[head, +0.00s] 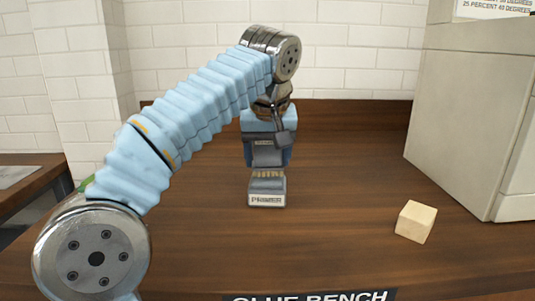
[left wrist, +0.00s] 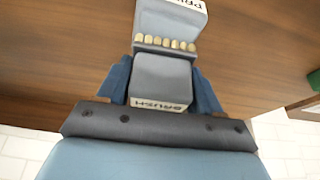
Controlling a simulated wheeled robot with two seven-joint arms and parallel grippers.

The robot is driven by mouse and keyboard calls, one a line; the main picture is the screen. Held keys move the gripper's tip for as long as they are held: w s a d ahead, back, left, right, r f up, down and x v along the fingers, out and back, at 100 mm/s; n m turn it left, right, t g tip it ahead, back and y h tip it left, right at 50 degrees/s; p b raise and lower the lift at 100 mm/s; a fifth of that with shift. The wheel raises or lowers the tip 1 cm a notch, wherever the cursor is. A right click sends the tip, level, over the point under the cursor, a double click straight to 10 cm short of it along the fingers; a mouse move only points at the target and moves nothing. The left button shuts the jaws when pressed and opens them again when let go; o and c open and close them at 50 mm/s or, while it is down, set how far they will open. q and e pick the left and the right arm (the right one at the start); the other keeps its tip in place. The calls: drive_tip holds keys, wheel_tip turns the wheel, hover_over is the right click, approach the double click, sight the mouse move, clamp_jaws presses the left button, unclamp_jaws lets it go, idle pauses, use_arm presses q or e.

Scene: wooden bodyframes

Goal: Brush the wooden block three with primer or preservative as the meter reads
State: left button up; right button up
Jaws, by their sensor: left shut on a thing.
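My left gripper (head: 268,158) is shut on a grey brush (left wrist: 163,80), labelled BRUSH, which also shows in the head view (head: 267,155). Its pale bristles point down at a small grey pot (head: 267,188) labelled PRIMER. The pot also shows at the top of the left wrist view (left wrist: 172,18). I cannot tell if the bristles touch it. A pale wooden block (head: 416,221) sits on the bench to the right, apart from the gripper; no number shows on it. No meter or preservative pot is visible. My right gripper is out of view.
The brown bench (head: 340,180) has a GLUE BENCH sign (head: 310,296) at its front edge. A large grey cabinet (head: 460,120) with a partly cut-off notice (head: 495,8) stands at the right. A side table (head: 25,180) is at far left. The bench between pot and block is clear.

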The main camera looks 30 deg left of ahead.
use_arm(q)
drive_tip(key=shift+f, duration=0.6)
idle(1.3)
drive_tip(key=shift+r, duration=3.55)
